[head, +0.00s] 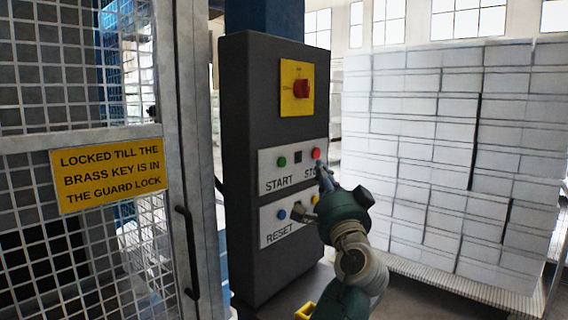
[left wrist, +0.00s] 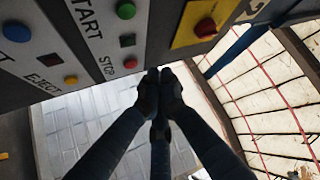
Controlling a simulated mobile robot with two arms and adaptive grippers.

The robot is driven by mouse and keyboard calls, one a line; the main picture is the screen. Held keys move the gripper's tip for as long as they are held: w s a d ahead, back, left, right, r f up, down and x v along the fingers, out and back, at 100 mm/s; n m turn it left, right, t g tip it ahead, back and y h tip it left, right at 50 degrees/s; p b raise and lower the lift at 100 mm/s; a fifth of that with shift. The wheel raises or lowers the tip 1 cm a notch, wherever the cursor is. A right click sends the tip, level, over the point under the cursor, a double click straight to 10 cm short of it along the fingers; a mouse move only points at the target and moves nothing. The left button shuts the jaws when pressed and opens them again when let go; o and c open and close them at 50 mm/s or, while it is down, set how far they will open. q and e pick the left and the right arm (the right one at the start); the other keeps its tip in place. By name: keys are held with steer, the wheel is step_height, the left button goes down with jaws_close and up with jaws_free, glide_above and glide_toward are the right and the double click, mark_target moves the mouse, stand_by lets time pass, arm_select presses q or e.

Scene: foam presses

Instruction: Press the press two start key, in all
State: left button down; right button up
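The dark control box (head: 262,120) stands in the middle of the head view. Its upper white plate has a green START key (head: 282,161), a dark square and a red STOP key (head: 316,154). In the left wrist view, a "2" shows beside the yellow switch plate; the START key (left wrist: 126,10) is at the top and the STOP key (left wrist: 130,64) below it. My left gripper (head: 324,174) is just in front of the panel, near STOP and right of START. Its fingertips (left wrist: 159,74) are together with nothing visible between them. My right gripper is not in view.
A red rotary switch (head: 302,89) sits above. The lower plate has a blue RESET key (head: 282,214) and a yellow key (head: 315,199), partly near my gripper. A mesh guard door (head: 186,150) with a yellow sign (head: 108,174) stands left; white stacked blocks (head: 430,150) stand right.

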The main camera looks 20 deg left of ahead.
mark_target(282, 162)
arm_select(q)
steer(key=w+a+p, duration=0.2)
steer(key=w+a, duration=0.1)
steer(key=a, duration=0.5)
steer(key=shift+a, duration=0.15)
steer(key=shift+w, duration=0.1)
stand_by(1.1)
steer(key=shift+a, duration=0.1)
steer(key=shift+w+a, duration=0.15)
steer(key=shift+a, duration=0.15)
